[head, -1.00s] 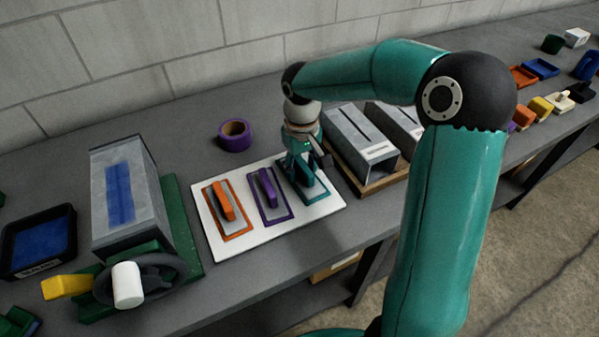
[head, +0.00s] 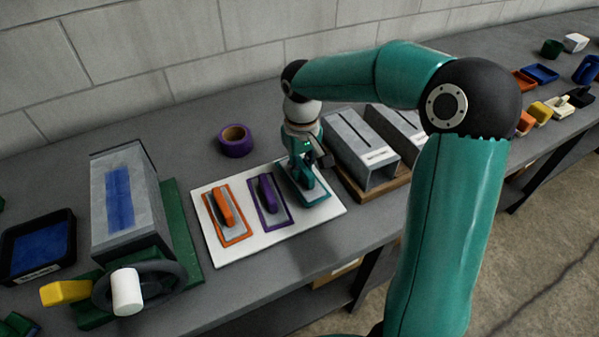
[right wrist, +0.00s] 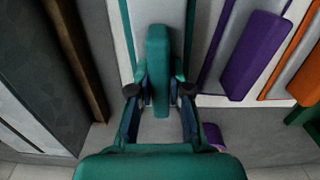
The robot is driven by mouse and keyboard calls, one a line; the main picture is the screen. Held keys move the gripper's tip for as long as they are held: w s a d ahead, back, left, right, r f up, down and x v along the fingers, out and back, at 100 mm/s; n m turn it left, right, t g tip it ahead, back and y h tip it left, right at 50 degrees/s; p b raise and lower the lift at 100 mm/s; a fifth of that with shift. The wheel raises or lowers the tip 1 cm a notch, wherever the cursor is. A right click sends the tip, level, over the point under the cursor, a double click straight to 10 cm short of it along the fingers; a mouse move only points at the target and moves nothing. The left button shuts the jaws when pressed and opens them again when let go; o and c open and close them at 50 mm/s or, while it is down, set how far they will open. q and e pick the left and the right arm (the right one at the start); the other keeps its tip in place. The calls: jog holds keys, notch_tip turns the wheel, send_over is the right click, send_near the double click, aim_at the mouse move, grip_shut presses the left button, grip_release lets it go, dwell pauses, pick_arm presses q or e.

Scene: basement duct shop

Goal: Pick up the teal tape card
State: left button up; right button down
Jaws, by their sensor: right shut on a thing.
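The teal tape card (head: 318,196) has a teal border, a grey face and a raised teal grip bar. It is at the right end of a white board (head: 275,245), and I cannot tell any gap beneath it. My right gripper (head: 302,172) comes down over it from above and is shut on its grip bar. In the right wrist view the fingers (right wrist: 159,92) sit on both sides of the teal bar (right wrist: 158,60). The gripper hides part of the card in the head view. My left gripper is not in view.
An orange card (head: 232,232) and a purple card (head: 277,217) lie beside it on the board. A purple tape roll (head: 236,141) is behind. Grey slotted metal boxes (head: 360,145) stand close on the right. A machine with a handwheel (head: 158,285) is at left.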

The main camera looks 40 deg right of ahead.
aim_at(302, 165)
notch_tip(302, 165, up, 19)
jog(key=p, duration=0.1)
jog(key=shift+f+p, duration=0.2)
jog(key=shift+p, duration=0.2)
